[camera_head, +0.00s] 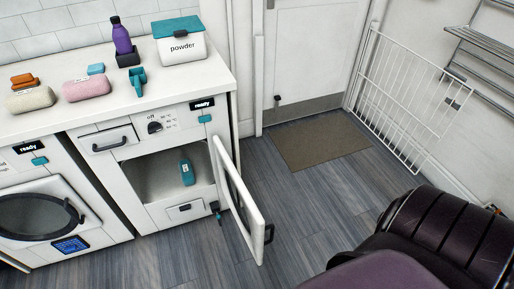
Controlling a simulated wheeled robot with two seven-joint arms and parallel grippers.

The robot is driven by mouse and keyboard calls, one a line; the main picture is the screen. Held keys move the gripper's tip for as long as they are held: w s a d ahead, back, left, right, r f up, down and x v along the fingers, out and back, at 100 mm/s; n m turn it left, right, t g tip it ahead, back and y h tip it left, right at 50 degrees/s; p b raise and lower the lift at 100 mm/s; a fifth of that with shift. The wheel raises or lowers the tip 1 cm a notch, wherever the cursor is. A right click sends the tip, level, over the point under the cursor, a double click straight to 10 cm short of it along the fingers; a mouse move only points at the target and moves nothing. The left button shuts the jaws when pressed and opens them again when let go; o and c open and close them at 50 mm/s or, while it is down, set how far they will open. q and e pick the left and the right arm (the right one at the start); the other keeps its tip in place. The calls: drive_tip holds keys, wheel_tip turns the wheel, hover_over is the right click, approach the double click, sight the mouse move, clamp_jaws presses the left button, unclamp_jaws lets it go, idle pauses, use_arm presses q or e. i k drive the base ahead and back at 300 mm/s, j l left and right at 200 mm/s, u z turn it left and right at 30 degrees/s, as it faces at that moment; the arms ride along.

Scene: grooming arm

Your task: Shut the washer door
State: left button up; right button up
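The washer (170,131) stands under the right end of the counter, with a dial, a drawer and a "ready" display. Its door (239,198) stands wide open, hinged on the right side of the opening and swung out over the floor. A dark handle (269,234) is on the door's free edge. A teal item (187,172) shows inside the opening. Neither of my grippers is in view, and nothing is seen touching the door.
A second machine (40,218) at the left has its round-window door shut. The white counter (135,98) holds a powder box (182,47), a purple bottle (121,36) and folded towels (87,89).

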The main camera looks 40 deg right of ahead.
sight(255, 237)
drive_tip(key=k+l+u, duration=0.1)
drive_tip(key=l+u, duration=0.3)
drive_tip(key=l, duration=1.65)
drive_tip(key=i+l, duration=0.1)
drive_tip(key=l, duration=0.3)
